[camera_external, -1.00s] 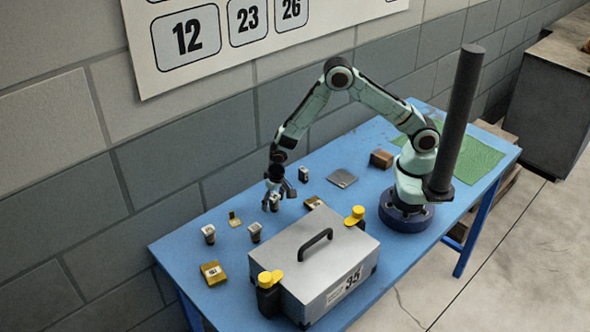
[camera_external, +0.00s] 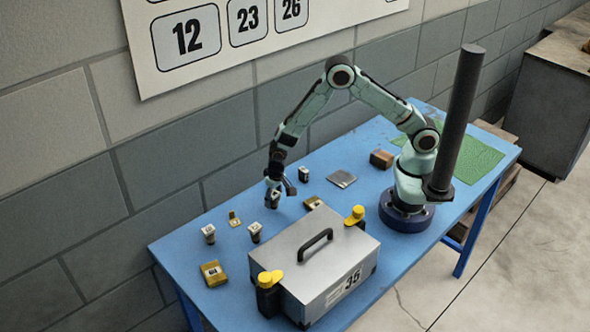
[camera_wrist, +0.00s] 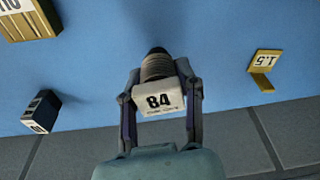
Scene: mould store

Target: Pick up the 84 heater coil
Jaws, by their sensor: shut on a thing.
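The 84 heater coil (camera_wrist: 158,97) has a pale block end marked 84 and a ribbed grey-brown coil with a dark tip. In the wrist view it sits between the two fingers of my gripper (camera_wrist: 160,105), which are shut on its block end. In the external view my gripper (camera_external: 273,190) is low over the blue table, with the coil (camera_external: 271,201) below the fingers. Whether the coil's tip touches the table I cannot tell.
A grey case marked 35 (camera_external: 312,262) with yellow latches stands in front. Two similar pale-topped parts (camera_external: 208,234) (camera_external: 255,232) stand to the left. A dark block (camera_wrist: 41,111), a yellow bracket marked 1.5 (camera_wrist: 264,65) and a brass block (camera_wrist: 30,20) lie nearby. A wall runs behind.

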